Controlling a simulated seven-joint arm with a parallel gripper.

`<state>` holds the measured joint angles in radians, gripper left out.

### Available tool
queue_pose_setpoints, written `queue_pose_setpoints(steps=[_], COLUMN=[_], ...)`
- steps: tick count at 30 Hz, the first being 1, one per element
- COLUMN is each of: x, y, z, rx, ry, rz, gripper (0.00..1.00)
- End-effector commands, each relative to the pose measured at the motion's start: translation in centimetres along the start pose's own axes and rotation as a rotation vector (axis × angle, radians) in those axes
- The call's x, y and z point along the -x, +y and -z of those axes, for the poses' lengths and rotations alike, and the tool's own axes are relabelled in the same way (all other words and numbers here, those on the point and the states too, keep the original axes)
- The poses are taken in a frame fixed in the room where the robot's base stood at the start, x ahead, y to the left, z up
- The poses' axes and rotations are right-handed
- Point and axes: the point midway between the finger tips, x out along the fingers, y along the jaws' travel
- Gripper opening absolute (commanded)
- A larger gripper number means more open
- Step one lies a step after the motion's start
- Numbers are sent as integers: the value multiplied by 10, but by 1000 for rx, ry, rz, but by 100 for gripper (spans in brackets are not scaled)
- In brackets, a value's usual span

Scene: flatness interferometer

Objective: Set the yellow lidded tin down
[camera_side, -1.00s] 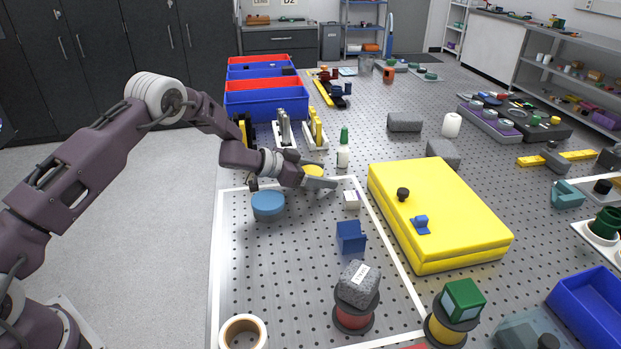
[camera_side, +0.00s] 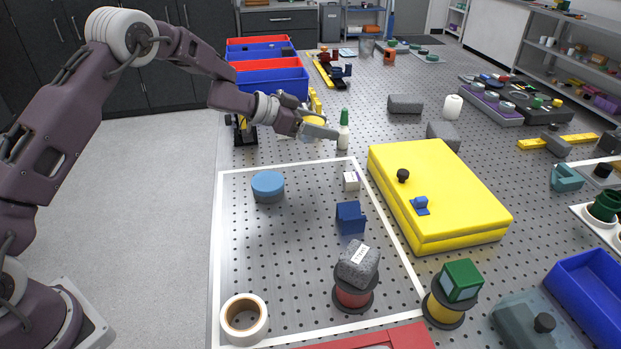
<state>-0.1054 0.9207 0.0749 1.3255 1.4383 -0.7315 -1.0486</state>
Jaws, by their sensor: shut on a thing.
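The yellow lidded tin (camera_side: 314,121) is held in my gripper (camera_side: 318,127), which is shut on it. Only part of the tin shows, since the jaws cover some of it. The gripper reaches in from the left and appears to hold the tin above the perforated table, in line with the far edge of the white-outlined area (camera_side: 218,250). The tin's exact height is hard to tell.
A big yellow case (camera_side: 460,190) lies to the right.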

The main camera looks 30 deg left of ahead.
Motion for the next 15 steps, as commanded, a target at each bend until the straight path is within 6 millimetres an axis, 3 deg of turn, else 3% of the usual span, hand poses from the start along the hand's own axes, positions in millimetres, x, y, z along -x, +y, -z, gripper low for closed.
queue_pose_setpoints(steps=[5, 12, 15], x=[19, 70, 89], y=[67, 184, 215], z=[-16, -36, -40], rx=[-72, -212, -253], ry=[-2, 0, 0], rz=[-164, -448, -527], gripper=[16, 16, 16])
